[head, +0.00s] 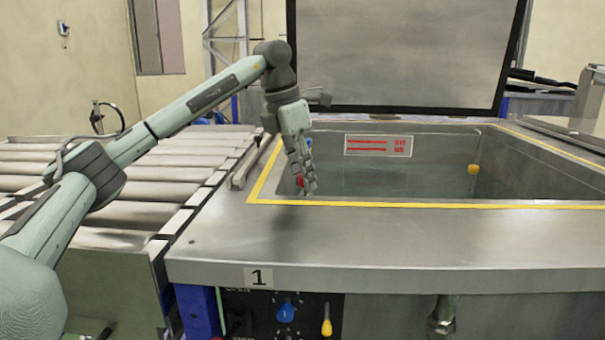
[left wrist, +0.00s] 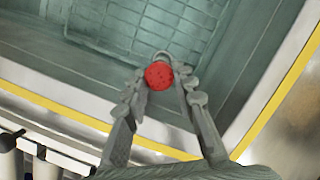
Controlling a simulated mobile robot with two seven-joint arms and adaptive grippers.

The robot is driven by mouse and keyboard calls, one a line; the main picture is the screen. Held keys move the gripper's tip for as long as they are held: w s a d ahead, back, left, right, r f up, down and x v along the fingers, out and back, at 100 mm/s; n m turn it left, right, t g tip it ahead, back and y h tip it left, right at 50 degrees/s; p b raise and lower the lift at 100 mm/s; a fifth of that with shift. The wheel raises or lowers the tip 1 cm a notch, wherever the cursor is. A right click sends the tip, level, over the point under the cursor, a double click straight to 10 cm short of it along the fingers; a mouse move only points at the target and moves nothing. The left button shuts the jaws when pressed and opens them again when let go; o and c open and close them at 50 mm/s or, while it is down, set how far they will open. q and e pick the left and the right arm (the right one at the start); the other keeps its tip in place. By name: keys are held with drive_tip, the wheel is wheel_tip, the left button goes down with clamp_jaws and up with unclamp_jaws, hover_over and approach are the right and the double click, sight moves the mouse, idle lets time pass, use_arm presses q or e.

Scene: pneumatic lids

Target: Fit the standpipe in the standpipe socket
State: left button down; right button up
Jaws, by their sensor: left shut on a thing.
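The standpipe (left wrist: 158,75) shows only as a round red, perforated top in the left wrist view. My left gripper (left wrist: 161,82) is shut on it, with a fingertip on each side. In the head view my left gripper (head: 307,189) points down inside the left front corner of the tank, and a bit of red (head: 299,181) shows beside its fingers. A grey ring (left wrist: 163,56) shows just behind the red top; I cannot tell whether it is the standpipe socket. The pipe's lower end is hidden. My right gripper is out of view.
The steel tank (head: 400,249) has a yellow-edged opening, with water and a wire grid (left wrist: 135,27) inside. An orange ball (head: 473,169) is at its right. A raised lid (head: 400,50) stands behind. A roller conveyor (head: 130,170) adjoins the left side.

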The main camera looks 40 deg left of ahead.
use_arm(q)
drive_tip(key=shift+f+b, duration=0.3)
drive_tip(key=shift+f, duration=0.35)
drive_tip(key=c, duration=1.2)
unclamp_jaws()
drive_tip(key=shift+o, duration=0.2)
drive_tip(key=shift+r, duration=0.1)
drive_tip(key=p+v, duration=0.3)
drive_tip(key=v, duration=0.3)
drive_tip(key=shift+r+p, duration=0.4)
drive_tip(key=shift+s, duration=0.15)
drive_tip(key=v, duration=1.2)
